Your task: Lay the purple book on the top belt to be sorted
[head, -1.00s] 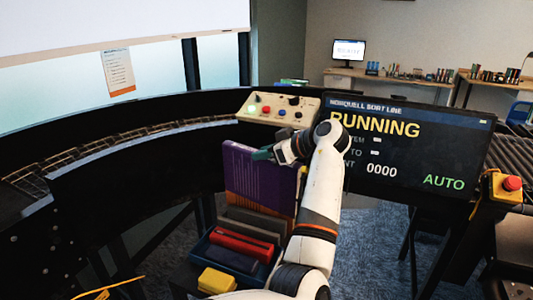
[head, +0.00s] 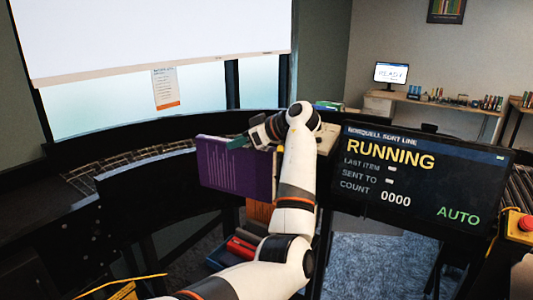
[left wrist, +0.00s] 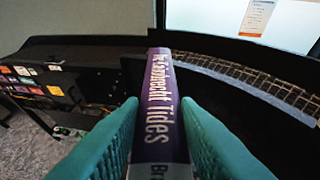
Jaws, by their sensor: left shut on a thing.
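The purple book (head: 232,168) is held upright in the head view, in front of the dark side wall of the curved conveyor. My left gripper (head: 240,142) is shut on the book near its upper right part. In the left wrist view the teal fingers (left wrist: 155,150) press on both sides of the book's spine (left wrist: 158,110), which carries white lettering. The belt (head: 125,155) with its rollers runs behind the wall to the left of the book; in the left wrist view the rollers (left wrist: 255,85) lie beyond the book, to the right. My right gripper is not in view.
A screen (head: 415,180) reading RUNNING, count 0000, AUTO stands right of my arm. A blue bin (head: 225,258) with a red item (head: 240,248) sits below the book. A red stop button (head: 525,223) is at the right edge. The visible belt looks empty.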

